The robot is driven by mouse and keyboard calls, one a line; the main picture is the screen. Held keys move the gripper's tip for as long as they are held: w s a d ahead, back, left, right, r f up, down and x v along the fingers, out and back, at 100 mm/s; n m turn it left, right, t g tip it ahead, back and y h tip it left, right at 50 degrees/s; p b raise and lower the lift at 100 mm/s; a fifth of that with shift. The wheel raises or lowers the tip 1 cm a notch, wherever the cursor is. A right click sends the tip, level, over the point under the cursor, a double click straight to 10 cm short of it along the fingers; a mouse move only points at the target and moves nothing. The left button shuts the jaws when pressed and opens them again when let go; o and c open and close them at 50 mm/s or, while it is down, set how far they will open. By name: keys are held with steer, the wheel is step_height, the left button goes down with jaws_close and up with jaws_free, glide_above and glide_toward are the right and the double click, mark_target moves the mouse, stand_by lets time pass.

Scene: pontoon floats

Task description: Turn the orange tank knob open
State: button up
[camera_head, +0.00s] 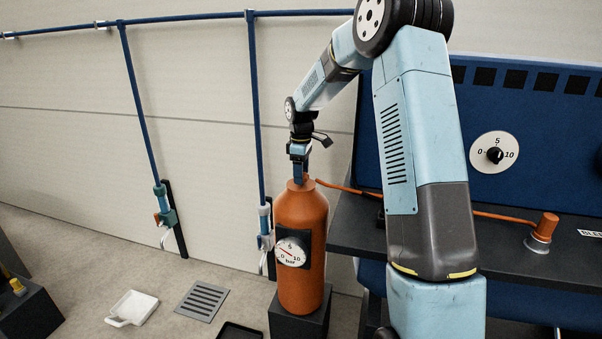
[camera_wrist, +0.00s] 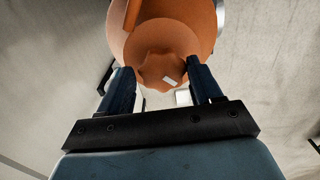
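The orange tank (camera_head: 302,291) stands upright on a dark block in the head view, with a round gauge (camera_head: 290,251) on its front. In the wrist view the tank (camera_wrist: 195,20) fills the top middle. Its lobed orange knob (camera_wrist: 163,68) bears a small white mark. My gripper (camera_wrist: 161,72) is open, with one dark finger on each side of the knob. Narrow gaps seem to show between fingers and knob; I cannot tell if either touches. In the head view my gripper (camera_head: 299,172) points down at the tank's top and hides most of the knob.
An orange hose (camera_head: 345,187) runs right from the tank's top to the dark bench (camera_head: 350,235). A blue pipe (camera_head: 257,110) comes down the wall behind. A white dustpan-like tray (camera_head: 132,308) and floor grate (camera_head: 202,301) lie to the left.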

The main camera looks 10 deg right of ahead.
steer(key=shift+o, duration=0.9)
step_height(320, 180, up, 14)
steer(key=shift+f, duration=0.2)
steer(key=shift+s, duration=0.1)
